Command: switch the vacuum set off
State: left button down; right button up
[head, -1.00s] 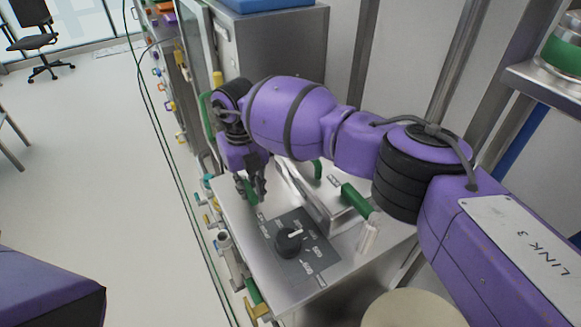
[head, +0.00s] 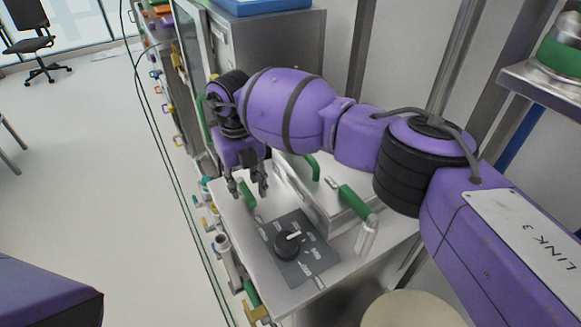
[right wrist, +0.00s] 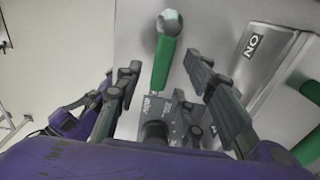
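A black dial (head: 287,242) with a white pointer sits on a dark labelled panel (head: 306,266) on the steel worktop. It also shows in the right wrist view (right wrist: 157,130), beyond my gripper's base. A short green handle (head: 247,197) stands near the panel's far left corner. In the right wrist view this green handle (right wrist: 163,62) has a round pale end and lies between the spread fingers. My right gripper (head: 249,190) is open around or just above the handle; contact cannot be told. My left gripper is out of view.
A steel lid or box with a green-gripped lever (head: 356,199) stands right of the panel. Valves and pipes (head: 229,262) line the worktop's left edge. A steel cabinet (head: 275,50) rises behind my right arm.

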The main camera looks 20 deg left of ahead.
aim_at(247, 193)
notch_tip(247, 193, up, 10)
dwell(0.3)
jog(key=shift+f, duration=0.1)
dwell(0.4)
